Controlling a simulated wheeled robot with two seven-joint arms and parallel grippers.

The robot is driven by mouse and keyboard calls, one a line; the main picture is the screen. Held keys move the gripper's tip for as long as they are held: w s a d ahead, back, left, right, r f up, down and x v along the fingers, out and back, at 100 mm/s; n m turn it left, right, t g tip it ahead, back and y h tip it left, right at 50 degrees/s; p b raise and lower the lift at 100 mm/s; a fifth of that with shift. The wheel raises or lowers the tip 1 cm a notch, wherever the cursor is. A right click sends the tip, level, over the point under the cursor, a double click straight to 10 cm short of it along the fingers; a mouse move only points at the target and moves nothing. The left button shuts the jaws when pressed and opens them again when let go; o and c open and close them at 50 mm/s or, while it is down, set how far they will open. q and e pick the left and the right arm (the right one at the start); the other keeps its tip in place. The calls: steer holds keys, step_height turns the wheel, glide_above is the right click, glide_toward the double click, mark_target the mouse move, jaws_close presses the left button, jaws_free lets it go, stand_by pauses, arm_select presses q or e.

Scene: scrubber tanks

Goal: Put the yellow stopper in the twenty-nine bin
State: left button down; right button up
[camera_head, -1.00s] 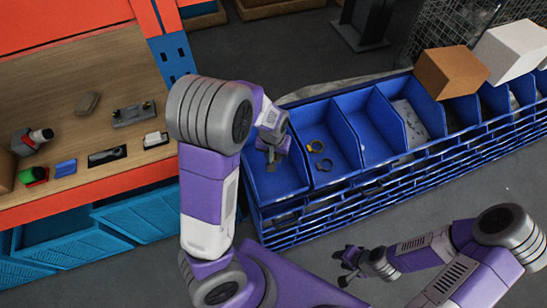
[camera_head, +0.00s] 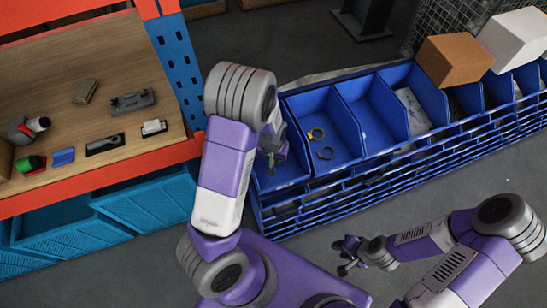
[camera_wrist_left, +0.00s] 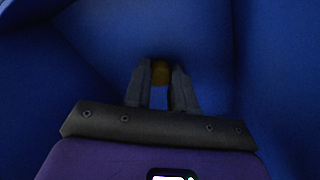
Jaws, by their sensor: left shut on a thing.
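My left gripper (camera_head: 272,160) is down at the leftmost blue bin (camera_head: 283,178) of the row in the head view, partly hidden by my own arm. In the left wrist view the left gripper (camera_wrist_left: 160,80) points into a blue-walled bin (camera_wrist_left: 90,60). Its fingers are shut on a small dark yellow thing, the yellow stopper (camera_wrist_left: 160,68), seen between the fingertips. No bin number is readable. My right gripper (camera_head: 347,256) hangs empty over the floor in front of the bins, its fingers apart.
A brown box (camera_head: 455,60) and a white box (camera_head: 515,38) sit on the row further right. A wooden workbench (camera_head: 60,75) with several small parts stands at left.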

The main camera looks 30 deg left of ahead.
arm_select(q)
steer(key=shift+f, duration=0.15)
steer(key=c, duration=0.9)
jaws_free()
steer(key=shift+c, duration=0.2)
steer(key=shift+r, duration=0.3)
step_height(320, 180, up, 12)
steer(key=s+p, duration=0.1)
steer(key=p, duration=0.1)
steer(key=shift+s+d+f, duration=0.15)
steer(key=shift+s, duration=0.1)
steer(key=shift+w, duration=0.1)
